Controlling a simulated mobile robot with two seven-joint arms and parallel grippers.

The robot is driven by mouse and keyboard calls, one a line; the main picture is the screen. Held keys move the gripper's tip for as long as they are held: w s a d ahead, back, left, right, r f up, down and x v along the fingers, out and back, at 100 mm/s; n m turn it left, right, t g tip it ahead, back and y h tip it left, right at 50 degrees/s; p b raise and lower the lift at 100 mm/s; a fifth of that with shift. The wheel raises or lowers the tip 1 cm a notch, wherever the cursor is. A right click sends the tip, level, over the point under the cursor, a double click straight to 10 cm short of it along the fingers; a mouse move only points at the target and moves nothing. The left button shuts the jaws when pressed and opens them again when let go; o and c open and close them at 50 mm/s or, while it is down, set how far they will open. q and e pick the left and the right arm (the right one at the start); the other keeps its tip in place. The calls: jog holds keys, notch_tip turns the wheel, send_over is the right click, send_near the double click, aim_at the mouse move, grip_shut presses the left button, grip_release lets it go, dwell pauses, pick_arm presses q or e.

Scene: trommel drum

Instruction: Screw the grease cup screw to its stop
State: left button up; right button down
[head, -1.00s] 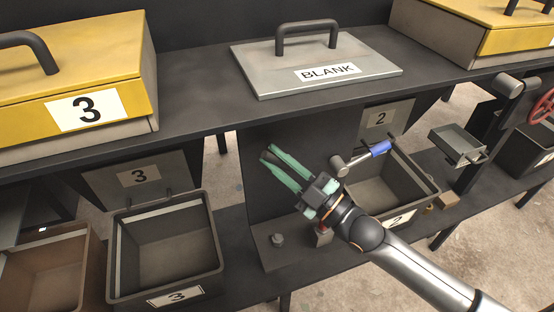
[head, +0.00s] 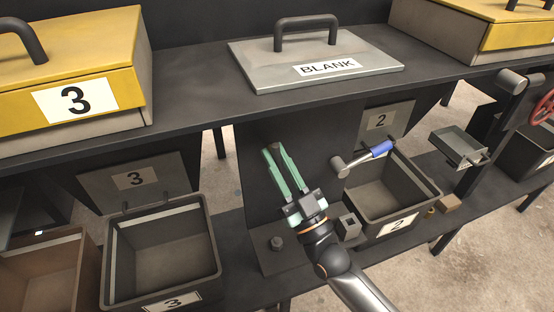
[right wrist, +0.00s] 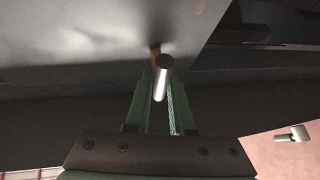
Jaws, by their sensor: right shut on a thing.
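My right gripper (head: 271,149) reaches up and left to the dark upright panel below the shelf in the head view. Its two green fingers are shut on the grease cup screw. In the right wrist view, the grease cup screw (right wrist: 162,76) is a short silver cylinder standing out from a grey surface between the fingertips (right wrist: 162,90), with a yellowish bit at its base. How deep it sits cannot be told. In the head view the fingers hide the screw. My left gripper is not in view.
A crank with a blue grip (head: 380,149) stands close right of my gripper. Bin 2 (head: 432,190) and a square-holed block (head: 348,227) lie right of it. Bin 3 (head: 214,232) is lower left. A small knob (head: 277,242) sits on the lower ledge. The shelf (head: 200,112) runs above.

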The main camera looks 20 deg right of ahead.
jog(key=shift+a+f+m+t+h, duration=0.1)
jog(key=shift+m+t+h, duration=0.2)
jog(key=shift+m+h, duration=0.45)
jog(key=c, duration=0.8)
grip_release()
jog(key=shift+s, duration=0.1)
jog(key=shift+s+f, duration=0.2)
jog(key=shift+f, duration=0.05)
pick_arm(q)
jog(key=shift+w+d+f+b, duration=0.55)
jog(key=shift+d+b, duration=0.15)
jog(key=shift+b, duration=0.5)
pick_arm(e)
jog(key=v, duration=1.1)
jog(key=shift+s+d, duration=0.2)
jog(key=shift+s, duration=0.15)
jog(key=shift+f, duration=0.15)
